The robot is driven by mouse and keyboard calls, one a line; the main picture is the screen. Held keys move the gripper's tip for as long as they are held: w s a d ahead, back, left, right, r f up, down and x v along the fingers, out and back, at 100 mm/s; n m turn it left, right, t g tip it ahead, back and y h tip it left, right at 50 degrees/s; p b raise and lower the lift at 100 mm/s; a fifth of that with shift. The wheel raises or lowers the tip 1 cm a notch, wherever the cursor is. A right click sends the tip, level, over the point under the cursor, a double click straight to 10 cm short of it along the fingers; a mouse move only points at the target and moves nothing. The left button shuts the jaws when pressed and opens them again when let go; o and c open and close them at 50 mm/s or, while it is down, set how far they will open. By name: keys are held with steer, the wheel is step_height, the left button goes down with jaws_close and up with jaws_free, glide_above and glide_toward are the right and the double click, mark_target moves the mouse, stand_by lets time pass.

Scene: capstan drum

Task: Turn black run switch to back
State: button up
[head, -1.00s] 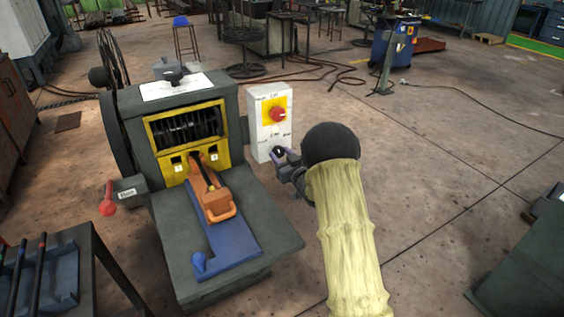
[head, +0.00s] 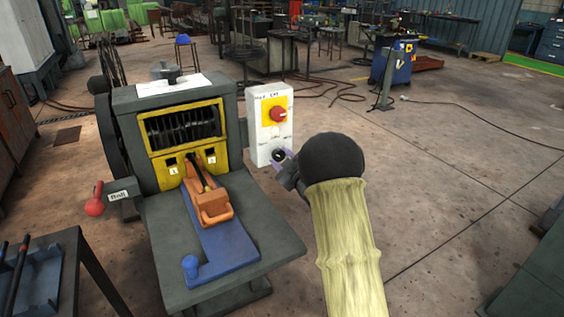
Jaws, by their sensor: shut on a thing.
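The black run switch (head: 278,155) is a small round knob low on the front of a white control box (head: 268,137). Small lettering stands beside it, too small to read surely. The gripper comes in from the lower right, and the dark ball-shaped joint of my arm is close by. The fingers hide part of the knob, so which way it points is hard to tell. A red rotary switch on a yellow plate (head: 277,114) sits above it on the same box.
The grey machine (head: 125,105) with a yellow-framed drum window stands left of the box. An orange handled block (head: 212,203) lies on a blue slide (head: 222,249) on its bed. A red-knobbed lever (head: 96,201) sticks out at left. The floor to the right is open.

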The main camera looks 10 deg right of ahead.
steer(key=shift+r, duration=0.1)
steer(key=o, duration=1)
steer(key=shift+w, duration=0.1)
steer(key=v, duration=1.7)
steer(key=shift+s, duration=0.2)
